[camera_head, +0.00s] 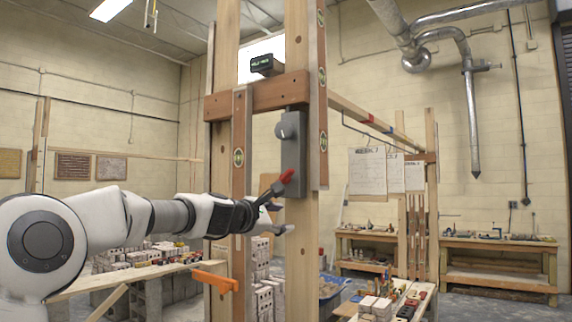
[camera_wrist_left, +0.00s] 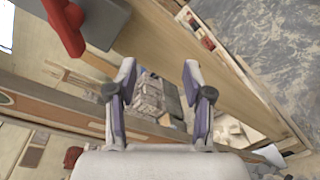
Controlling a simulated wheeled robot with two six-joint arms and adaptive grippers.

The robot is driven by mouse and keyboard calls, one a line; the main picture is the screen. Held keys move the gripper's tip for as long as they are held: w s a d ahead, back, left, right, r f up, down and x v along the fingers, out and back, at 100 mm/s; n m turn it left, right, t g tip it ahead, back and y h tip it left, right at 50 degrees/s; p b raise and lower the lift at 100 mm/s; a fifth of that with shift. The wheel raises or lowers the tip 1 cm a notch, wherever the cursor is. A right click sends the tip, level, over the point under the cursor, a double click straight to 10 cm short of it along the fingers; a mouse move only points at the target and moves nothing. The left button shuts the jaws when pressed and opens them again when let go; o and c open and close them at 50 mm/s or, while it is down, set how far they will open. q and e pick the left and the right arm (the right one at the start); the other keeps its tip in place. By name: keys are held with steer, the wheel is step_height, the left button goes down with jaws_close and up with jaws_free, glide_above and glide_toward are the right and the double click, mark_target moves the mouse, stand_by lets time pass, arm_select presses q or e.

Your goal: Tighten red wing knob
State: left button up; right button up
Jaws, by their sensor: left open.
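The red wing knob (camera_head: 286,176) is on the lower part of a grey box (camera_head: 292,150) fixed to the wooden post. My left gripper (camera_head: 278,213) is just below the knob in the head view. Its fingers are spread and empty. In the left wrist view the red knob (camera_wrist_left: 64,24) is at the upper left, outside the open left gripper (camera_wrist_left: 159,72) and apart from its fingers. My right gripper is not in view.
The wooden post (camera_head: 299,250) stands close beside the gripper. A small dark display (camera_head: 265,65) sits above the crossbeam (camera_head: 280,92). An orange bracket (camera_head: 214,280) sticks out lower left. Benches (camera_head: 500,278) stand at the back right.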

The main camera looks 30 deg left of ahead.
arm_select(q)
steer(key=t+p, duration=0.1)
steer(key=p, duration=0.1)
glide_toward(282, 177)
steer(key=w, duration=0.2)
steer(key=shift+n, duration=0.3)
steer(key=w, duration=0.2)
steer(key=w+p, duration=0.1)
steer(key=w, duration=0.2)
steer(key=w+d, duration=0.1)
steer(key=w, duration=0.2)
steer(key=shift+w+f+p, duration=0.1)
steer(key=shift+f+p, duration=0.1)
steer(key=shift+p, duration=0.2)
steer(key=shift+w, duration=0.3)
steer(key=shift+s+r, duration=0.2)
steer(key=shift+s, duration=0.15)
steer(key=shift+w+f, duration=0.15)
steer(key=shift+w, duration=0.1)
jaws_close()
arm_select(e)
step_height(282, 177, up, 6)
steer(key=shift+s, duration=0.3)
